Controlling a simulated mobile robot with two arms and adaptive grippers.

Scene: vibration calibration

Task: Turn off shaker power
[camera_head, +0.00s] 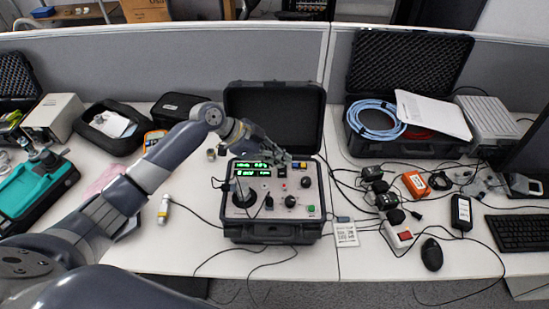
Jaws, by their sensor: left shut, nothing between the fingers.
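The shaker (274,232) is an open black case on the white table, with a light grey panel of knobs, switches and a round black mount. Its green displays (252,168) are lit. My left gripper (287,165) is shut and empty, over the upper right part of the panel near a small red-marked control. I cannot tell whether the fingertips touch the panel. The arm and gripper cover part of the panel's top edge and the lid. A green button (311,208) shows at the panel's lower right. My right gripper is not in view.
A power strip with a red switch (404,236), a black mouse (432,254) and a keyboard (520,232) are on the right. Cables run around the case. An open case with a blue cable coil (374,121) stands at the back right. A grey partition (170,68) closes the back.

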